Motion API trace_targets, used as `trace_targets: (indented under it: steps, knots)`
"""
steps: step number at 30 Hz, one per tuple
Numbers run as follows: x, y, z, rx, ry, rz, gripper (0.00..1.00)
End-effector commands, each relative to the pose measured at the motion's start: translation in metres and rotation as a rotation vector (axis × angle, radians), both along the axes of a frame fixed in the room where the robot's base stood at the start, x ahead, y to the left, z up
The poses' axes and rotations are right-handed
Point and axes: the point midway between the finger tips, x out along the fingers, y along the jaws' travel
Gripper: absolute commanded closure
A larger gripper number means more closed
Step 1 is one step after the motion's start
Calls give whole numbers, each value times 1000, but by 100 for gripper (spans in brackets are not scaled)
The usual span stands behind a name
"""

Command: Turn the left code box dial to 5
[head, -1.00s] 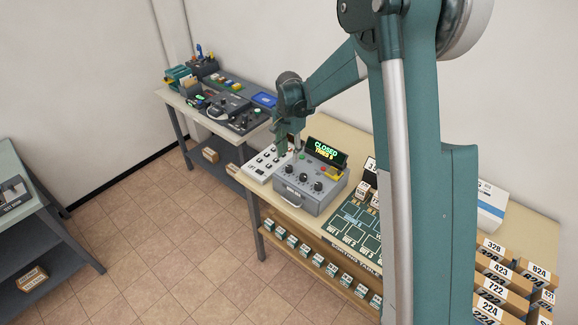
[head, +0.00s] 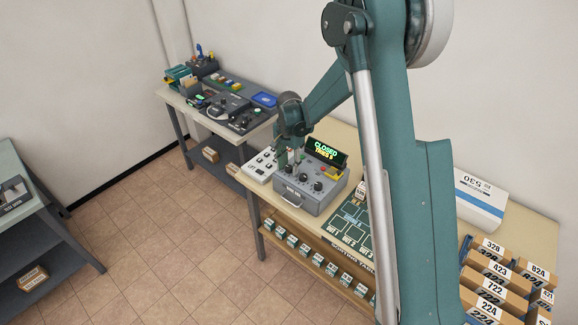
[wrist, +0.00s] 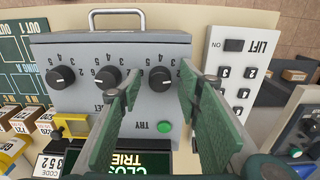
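The grey code box (head: 318,202) stands on the sorting table, its handle facing the front. Its display (head: 327,152) reads CLOSED above a line on tries. The wrist view shows the box (wrist: 85,97) upside down, with three black dials in a row. The box's left dial (wrist: 160,78) is the rightmost there; its pointer setting is too small to read surely. My gripper (wrist: 159,84) is open, its green fingers on either side of this dial; I cannot tell whether they touch it. In the head view my gripper (head: 288,160) is over the box's left part and hides that dial.
A green TRY button (wrist: 165,127) and a yellow part (wrist: 72,127) are on the box. A white LIFT keypad (wrist: 235,70) stands close beside it. The green sorting board (head: 347,222) and numbered parcels (head: 497,275) lie to the right.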

Motion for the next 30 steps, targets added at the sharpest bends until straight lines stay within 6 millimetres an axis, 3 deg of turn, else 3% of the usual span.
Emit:
trace_targets:
  steps: [3,10,22,30]
  knots:
    - [0,0,0,0,0,0,65]
    - [0,0,0,0,0,0,93]
    - [0,0,-1,0,0,37,93]
    - [0,0,-2,0,0,168,93]
